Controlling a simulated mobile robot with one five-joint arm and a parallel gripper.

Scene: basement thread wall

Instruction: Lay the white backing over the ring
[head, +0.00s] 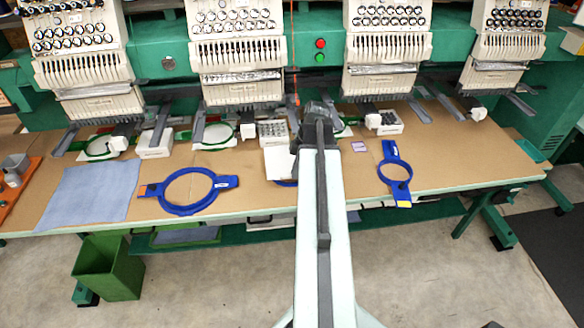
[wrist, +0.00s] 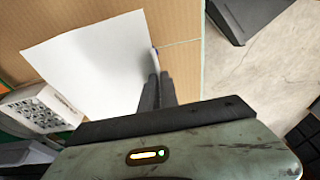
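The white backing (head: 279,163) is a flat white sheet in the middle of the table, partly hidden by my arm. In the wrist view the backing (wrist: 90,65) fills the upper left, its right side shaded. A blue ring (head: 286,183) shows only as a thin arc at the backing's front edge; the backing covers most of it. A small blue bit (wrist: 154,53) shows at the sheet's edge in the wrist view. My gripper (wrist: 157,78) has its fingertips close together at that edge and appears shut on the backing. The fingertips are hidden in the head view.
A large blue hoop (head: 187,191) lies to the left, beside a blue-grey cloth (head: 90,194). A small blue hoop (head: 395,172) lies to the right. A speckled white box (head: 272,132) stands behind the backing. Embroidery heads (head: 237,50) line the back.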

